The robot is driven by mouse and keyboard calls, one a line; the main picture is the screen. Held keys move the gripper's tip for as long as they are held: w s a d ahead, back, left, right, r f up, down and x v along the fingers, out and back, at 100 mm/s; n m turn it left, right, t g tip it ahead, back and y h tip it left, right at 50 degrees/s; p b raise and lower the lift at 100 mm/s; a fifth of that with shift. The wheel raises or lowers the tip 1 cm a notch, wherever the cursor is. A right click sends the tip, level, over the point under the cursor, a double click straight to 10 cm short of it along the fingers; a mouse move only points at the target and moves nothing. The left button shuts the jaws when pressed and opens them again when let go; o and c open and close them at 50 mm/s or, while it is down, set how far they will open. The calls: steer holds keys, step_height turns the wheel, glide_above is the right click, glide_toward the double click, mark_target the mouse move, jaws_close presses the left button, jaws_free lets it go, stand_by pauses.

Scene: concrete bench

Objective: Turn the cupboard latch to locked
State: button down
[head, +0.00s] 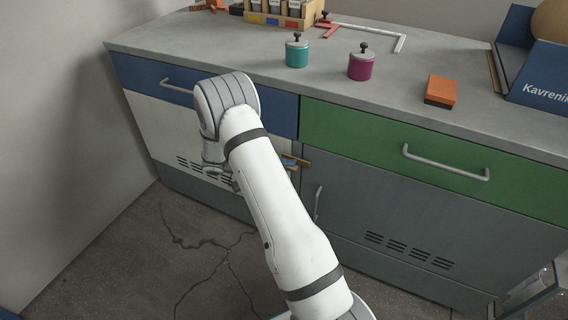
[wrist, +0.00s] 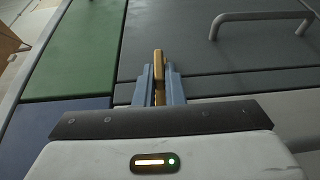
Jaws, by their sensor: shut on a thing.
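The cupboard latch is a brass-coloured bar (wrist: 158,62) at the seam between the grey door (wrist: 210,52) and the pale door beside it. In the wrist view it points up the picture, over the grey door. My gripper (wrist: 158,76) has its two blue fingers shut on the latch, one on each side. In the head view a small end of the latch (head: 297,159) shows just right of my arm. Most of my gripper and the latch's pivot are hidden there.
Above the doors are a blue drawer (head: 272,109) and a green drawer (head: 380,140) with a protruding handle (head: 446,168). The grey door has an upright handle (head: 318,203). On the bench stand a teal pot (head: 297,53), a magenta pot (head: 361,67) and an orange block (head: 441,89).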

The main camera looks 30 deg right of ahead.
steer(key=shift+d, duration=0.1)
stand_by(0.5)
steer(key=c, duration=1.5)
jaws_free()
steer(key=p+v, duration=0.2)
steer(key=v, duration=0.5)
steer(key=shift+w+a+f, duration=0.15)
steer(key=shift+w+a, duration=0.05)
steer(key=shift+a, duration=0.15)
